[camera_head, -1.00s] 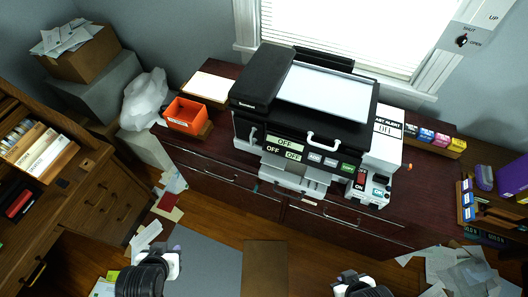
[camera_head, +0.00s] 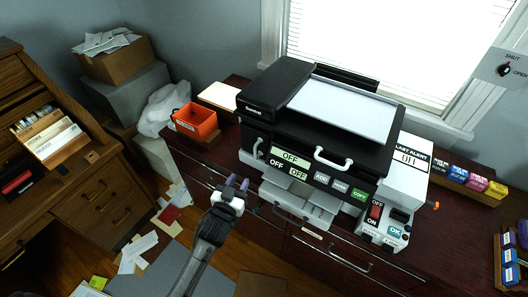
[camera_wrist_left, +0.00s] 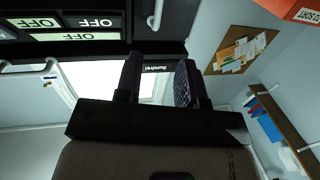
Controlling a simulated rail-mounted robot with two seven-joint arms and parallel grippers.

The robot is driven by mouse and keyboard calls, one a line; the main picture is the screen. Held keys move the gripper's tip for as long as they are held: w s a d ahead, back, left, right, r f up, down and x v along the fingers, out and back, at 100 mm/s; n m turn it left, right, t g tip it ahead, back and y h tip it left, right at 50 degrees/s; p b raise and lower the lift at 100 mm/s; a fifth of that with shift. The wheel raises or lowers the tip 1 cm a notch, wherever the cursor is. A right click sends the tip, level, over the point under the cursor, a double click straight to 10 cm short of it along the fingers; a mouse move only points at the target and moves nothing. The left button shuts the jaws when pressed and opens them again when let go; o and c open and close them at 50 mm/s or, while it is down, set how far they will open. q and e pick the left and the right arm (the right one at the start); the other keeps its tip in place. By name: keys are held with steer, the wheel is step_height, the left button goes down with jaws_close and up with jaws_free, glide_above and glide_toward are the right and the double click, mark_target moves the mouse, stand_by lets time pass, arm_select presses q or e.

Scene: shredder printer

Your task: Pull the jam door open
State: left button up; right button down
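The black printer (camera_head: 300,140) stands on the dark cabinet, with panels reading OFF on its front. A small white upright handle (camera_head: 257,148) sits at the left end of its front; it also shows at the top of the left wrist view (camera_wrist_left: 156,14). A larger white handle (camera_head: 333,160) is at the front right of the printer. No label reading jam door is legible. My left gripper (camera_head: 238,183) is in front of and below the small handle, apart from it. Its two fingers (camera_wrist_left: 158,85) stand apart with nothing between them. My right gripper is out of view.
An orange bin (camera_head: 195,122) stands left of the printer. A white alert box (camera_head: 405,165) and a switch box (camera_head: 385,225) are on the right. Paper trays (camera_head: 300,200) jut out below the printer. Papers lie on the floor.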

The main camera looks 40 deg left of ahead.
mark_target(255, 159)
arm_select(q)
steer(key=x, duration=0.4)
steer(key=b+x, duration=0.1)
steer(key=x, duration=0.8)
steer(key=shift+w+r+b, duration=0.3)
steer(key=shift+w+b, duration=0.05)
steer(key=shift+w, duration=0.1)
jaws_close()
